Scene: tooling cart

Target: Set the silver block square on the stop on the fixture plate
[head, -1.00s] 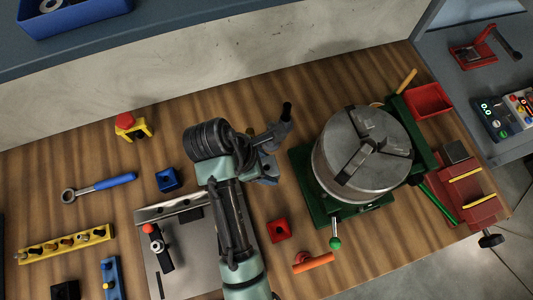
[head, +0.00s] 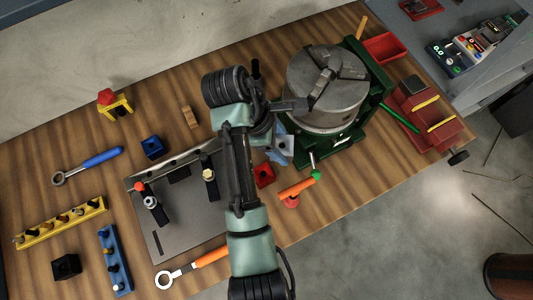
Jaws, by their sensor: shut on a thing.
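The grey fixture plate (head: 180,232) lies on the bench left of my arm, with a raised metal stop rail (head: 172,166) along its far edge. Two black clamps stand on it, one with a red knob (head: 141,188) and one with a brass knob (head: 207,176). No other silver block shows on the bench.
A large chuck (head: 326,92) on a green base stands close right of my gripper. A red block (head: 263,176) and an orange-handled tool (head: 297,187) lie nearby. A wooden block (head: 190,117) and blue block (head: 152,147) lie beyond the plate. An orange-handled wrench (head: 205,258) lies at its near edge.

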